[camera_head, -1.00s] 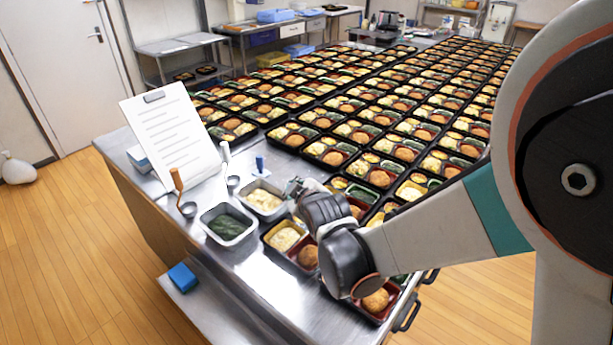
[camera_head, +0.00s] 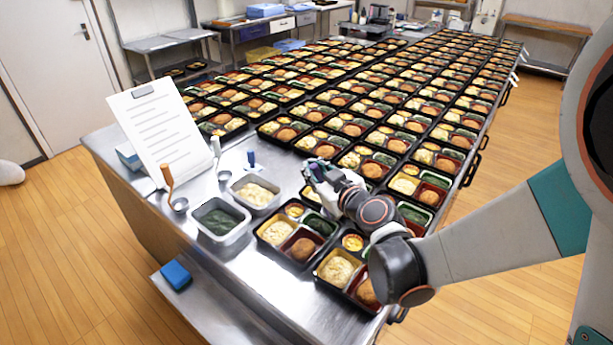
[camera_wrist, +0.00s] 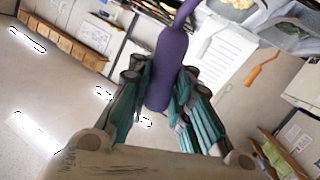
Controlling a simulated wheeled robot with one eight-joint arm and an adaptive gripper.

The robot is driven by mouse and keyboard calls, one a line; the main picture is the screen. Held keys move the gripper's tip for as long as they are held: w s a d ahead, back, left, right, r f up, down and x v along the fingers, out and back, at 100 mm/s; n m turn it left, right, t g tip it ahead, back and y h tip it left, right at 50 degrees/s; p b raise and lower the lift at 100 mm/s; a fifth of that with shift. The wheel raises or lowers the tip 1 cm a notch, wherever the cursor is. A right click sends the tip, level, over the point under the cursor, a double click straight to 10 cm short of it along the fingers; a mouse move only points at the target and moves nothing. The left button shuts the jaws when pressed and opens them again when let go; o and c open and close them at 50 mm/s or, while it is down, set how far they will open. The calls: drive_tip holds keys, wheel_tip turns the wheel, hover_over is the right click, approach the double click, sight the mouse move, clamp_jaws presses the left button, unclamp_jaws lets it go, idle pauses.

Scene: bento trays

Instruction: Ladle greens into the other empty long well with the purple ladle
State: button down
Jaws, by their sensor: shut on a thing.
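My gripper (camera_wrist: 165,95) is shut on the purple ladle (camera_wrist: 170,60), gripping its thick handle in the wrist view. The ladle's bowl is outside the wrist view, and I cannot make it out in the head view. In the head view my gripper (camera_head: 316,172) is above the near trays. Greens fill a metal pan (camera_head: 200,228) at the table's left side. A near tray (camera_head: 262,248) holds pale salad, a croquette, yellow food and dark greens. The nearest tray (camera_head: 328,288) shows salad, a croquette and yellow food; my arm hides its other part. I see no clearly empty long well.
A second pan (camera_head: 254,205) holds pale salad. An orange-handled ladle (camera_head: 167,176), a white-handled ladle (camera_head: 215,147) and a blue-handled tool (camera_head: 251,158) stand nearby. A clipboard (camera_head: 158,135) leans at the left. Filled trays cover the table behind; bare steel lies along the front left edge.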

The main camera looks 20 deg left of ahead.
drive_tip(key=d+r+m+t+y, duration=0.1)
drive_tip(key=d+r+m+y, duration=0.1)
drive_tip(key=d+r, duration=0.2)
drive_tip(key=shift+w+d+r+m+b, duration=0.2)
drive_tip(key=shift+w+r+m+b, duration=0.1)
drive_tip(key=shift+r+b, duration=0.15)
idle(0.5)
